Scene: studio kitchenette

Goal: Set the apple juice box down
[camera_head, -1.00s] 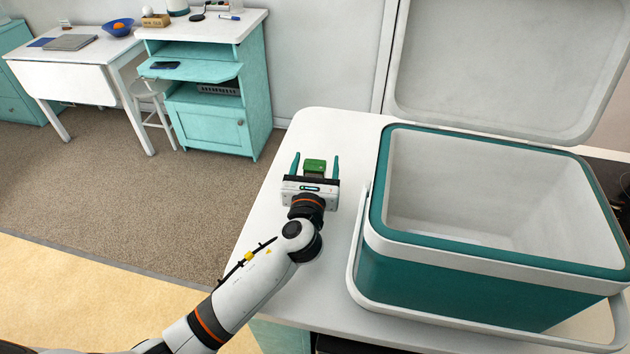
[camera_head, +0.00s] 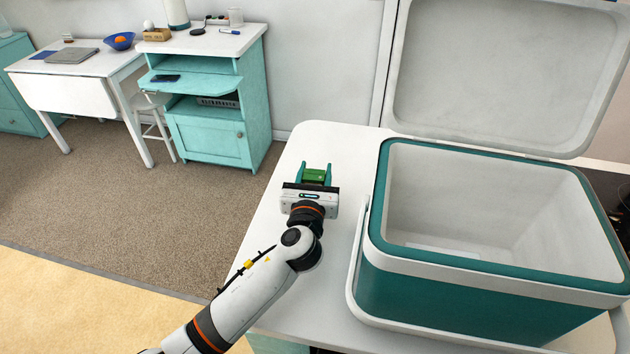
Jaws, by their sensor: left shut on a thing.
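The apple juice box (camera_head: 315,176) is a small green carton at the far left part of the white counter (camera_head: 330,140). My left gripper (camera_head: 315,172) is shut on it, with one teal finger against each side. The gripper body hides the carton's near lower part, so I cannot tell whether its base touches the counter. My right gripper is not in view.
A large teal and white cooler (camera_head: 470,300) stands open and looks empty, right of my left arm. Its raised lid (camera_head: 490,75) is behind it. The counter around the carton is clear. A teal cabinet (camera_head: 215,140) and white table (camera_head: 75,85) stand farther back.

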